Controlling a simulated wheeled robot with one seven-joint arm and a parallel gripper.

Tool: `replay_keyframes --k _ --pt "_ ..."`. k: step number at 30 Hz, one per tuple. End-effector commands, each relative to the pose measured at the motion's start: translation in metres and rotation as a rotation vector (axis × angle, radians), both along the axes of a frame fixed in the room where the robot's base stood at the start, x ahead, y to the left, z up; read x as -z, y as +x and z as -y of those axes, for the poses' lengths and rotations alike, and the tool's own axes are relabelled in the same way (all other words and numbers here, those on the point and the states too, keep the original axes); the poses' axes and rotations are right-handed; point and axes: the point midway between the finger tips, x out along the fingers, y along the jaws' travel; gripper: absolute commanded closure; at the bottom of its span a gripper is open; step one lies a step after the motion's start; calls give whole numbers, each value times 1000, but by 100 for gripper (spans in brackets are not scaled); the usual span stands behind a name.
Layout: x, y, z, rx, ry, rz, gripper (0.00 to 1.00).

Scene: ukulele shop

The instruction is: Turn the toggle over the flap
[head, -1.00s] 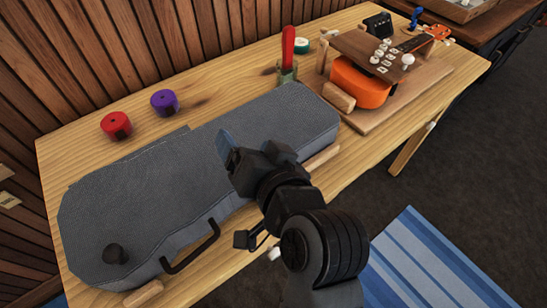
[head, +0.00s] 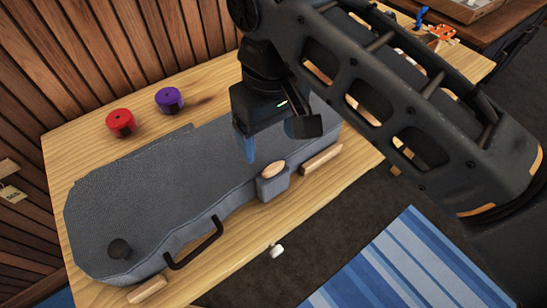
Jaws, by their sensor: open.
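The grey case (head: 165,195) lies on the wooden table with its black handle (head: 195,243) on the near side. A small grey flap (head: 272,187) hangs over its front edge. The pale wooden oval toggle (head: 274,169) sits at the top of the flap, its long side roughly along the case edge. My gripper (head: 247,148) is open and empty, pointing down above the case, just left of and behind the toggle, and apart from it. One blue fingertip shows; the other finger is hard to make out.
A red roll (head: 121,122) and a purple roll (head: 169,100) stand behind the case. A black knob (head: 119,249) is on the case's left end. Wooden blocks (head: 322,160) lie along its front. My arm hides the table's right part.

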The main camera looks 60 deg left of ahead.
Motion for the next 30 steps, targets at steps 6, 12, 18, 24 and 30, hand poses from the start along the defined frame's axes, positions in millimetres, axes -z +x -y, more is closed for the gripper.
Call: replay_keyframes --k 6,12,18,24,30 --pt "10 5 3 -1 -29 18 21" --pt "40 5 4 0 -28 19 21" --pt "65 5 3 -1 -26 17 21" --pt "74 5 3 -1 -24 18 21" --pt "75 5 3 -1 -24 18 21"
